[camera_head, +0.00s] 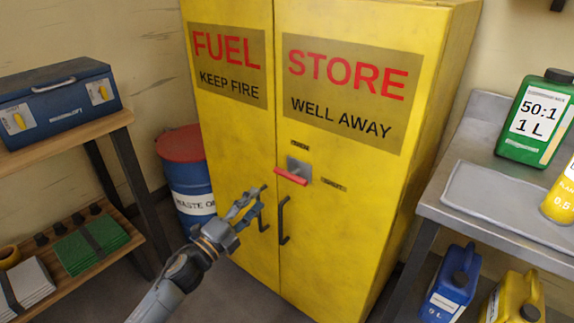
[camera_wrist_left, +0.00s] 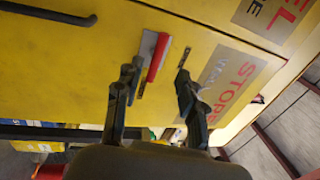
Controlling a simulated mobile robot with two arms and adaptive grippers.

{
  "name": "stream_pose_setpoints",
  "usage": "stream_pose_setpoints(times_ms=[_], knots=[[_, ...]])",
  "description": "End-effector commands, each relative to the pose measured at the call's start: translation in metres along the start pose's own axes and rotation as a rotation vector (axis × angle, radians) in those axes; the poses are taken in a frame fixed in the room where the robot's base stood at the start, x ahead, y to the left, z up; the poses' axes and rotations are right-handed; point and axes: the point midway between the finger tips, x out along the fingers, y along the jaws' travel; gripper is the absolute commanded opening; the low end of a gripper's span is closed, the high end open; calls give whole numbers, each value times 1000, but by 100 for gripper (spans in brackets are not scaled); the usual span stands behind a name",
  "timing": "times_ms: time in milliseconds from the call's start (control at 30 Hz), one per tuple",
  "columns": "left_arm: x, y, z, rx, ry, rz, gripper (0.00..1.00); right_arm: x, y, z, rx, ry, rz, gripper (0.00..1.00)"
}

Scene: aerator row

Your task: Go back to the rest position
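My left gripper (camera_head: 256,200) is in front of the yellow cabinet (camera_head: 232,150), left of and below the red latch handle (camera_head: 291,176). Its two fingers (camera_wrist_left: 156,76) are spread apart in the left wrist view, with nothing held between them. The red handle (camera_wrist_left: 158,58) appears beyond the gap between the fingertips, apart from them. It sits on a grey plate on the right door and lies nearly level in the head view. Both cabinet doors look shut. My right gripper is in neither view.
Two dark door handles (camera_head: 283,220) are close to my left gripper. A waste oil drum (camera_head: 190,180) and wooden shelf (camera_head: 70,138) stand left. A metal bench (camera_head: 460,222) with a green jug (camera_head: 538,118) stands right; blue and yellow cans sit below its top.

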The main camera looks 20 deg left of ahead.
Motion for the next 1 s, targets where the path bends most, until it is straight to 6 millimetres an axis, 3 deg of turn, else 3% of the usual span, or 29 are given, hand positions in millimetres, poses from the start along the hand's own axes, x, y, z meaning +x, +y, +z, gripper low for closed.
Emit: stream_pose_setpoints(times_ms=[167,267,467,600,700,800,1000], knots=[[-6,17,4,-61,-47,34,40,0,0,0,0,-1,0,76],[-23,59,12,-210,-165,117,40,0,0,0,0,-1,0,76],[-100,182,10,-609,-518,376,40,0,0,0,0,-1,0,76],[-170,258,-19,-843,-758,566,40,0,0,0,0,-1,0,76],[-222,298,-48,-979,-915,696,40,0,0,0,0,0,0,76],[-267,326,-79,-1082,-1046,809,40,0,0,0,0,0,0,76],[-341,356,-138,-1224,-1259,1001,40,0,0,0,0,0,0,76]])
